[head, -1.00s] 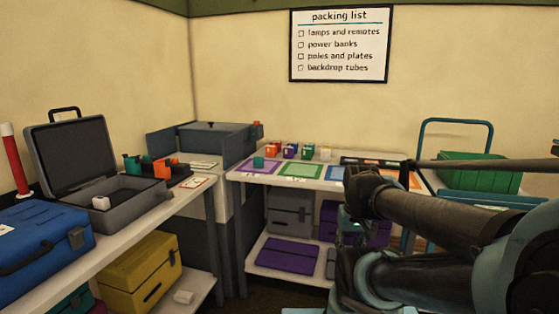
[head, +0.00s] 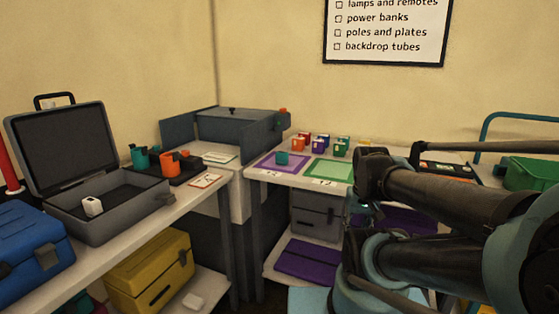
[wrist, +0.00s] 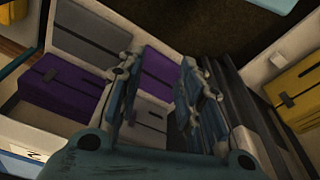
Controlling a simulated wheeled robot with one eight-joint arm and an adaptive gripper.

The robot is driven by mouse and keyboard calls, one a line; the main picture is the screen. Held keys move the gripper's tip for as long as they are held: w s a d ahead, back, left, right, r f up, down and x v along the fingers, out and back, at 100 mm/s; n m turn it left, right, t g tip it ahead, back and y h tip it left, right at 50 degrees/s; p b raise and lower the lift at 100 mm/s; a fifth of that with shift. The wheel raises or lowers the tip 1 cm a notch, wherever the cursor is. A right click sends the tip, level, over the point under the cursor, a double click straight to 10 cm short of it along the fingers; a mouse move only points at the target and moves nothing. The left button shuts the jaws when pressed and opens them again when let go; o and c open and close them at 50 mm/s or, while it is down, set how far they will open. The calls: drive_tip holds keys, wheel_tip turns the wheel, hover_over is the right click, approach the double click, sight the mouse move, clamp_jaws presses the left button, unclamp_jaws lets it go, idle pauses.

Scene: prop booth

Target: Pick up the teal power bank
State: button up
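A small teal block (head: 282,158), which looks like the teal power bank, sits on the purple mat (head: 261,168) at the left end of the back table. Another teal item (head: 140,156) stands at the black tray on the left table; its exact kind is unclear. My gripper (wrist: 160,75) shows in the wrist view with its two fingers apart and nothing between them. It points down towards the lower shelf area, away from the teal block. In the head view my folded arm fills the right side, and the fingers are hard to make out.
Several coloured blocks (head: 320,142) stand in a row behind the green mat (head: 331,170). An open grey case (head: 125,212) with a white block (head: 92,206) and an orange item (head: 172,163) are on the left table. A grey bin (head: 238,127) fills the corner.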

drive_tip(key=shift+o, duration=0.6)
drive_tip(key=shift+o, duration=1.2)
drive_tip(key=shift+s+a+r, duration=0.1)
drive_tip(key=shift+s+r, duration=0.15)
wheel_tip(320, 180, up, 24)
drive_tip(key=n+y, duration=0.4)
drive_tip(key=n, duration=0.9)
hover_over(282, 152)
drive_tip(key=s+d, duration=0.3)
drive_tip(key=d, duration=0.2)
drive_tip(key=x, duration=1)
drive_tip(key=shift+s+a+f, duration=0.15)
drive_tip(key=shift+s+f, duration=0.1)
drive_tip(key=shift+f, duration=0.1)
drive_tip(key=shift+d+x, duration=0.15)
drive_tip(key=shift+x, duration=1.2)
drive_tip(key=shift+d+x, duration=0.1)
drive_tip(key=shift+x, duration=1.25)
drive_tip(key=shift+w, duration=0.15)
clamp_jaws()
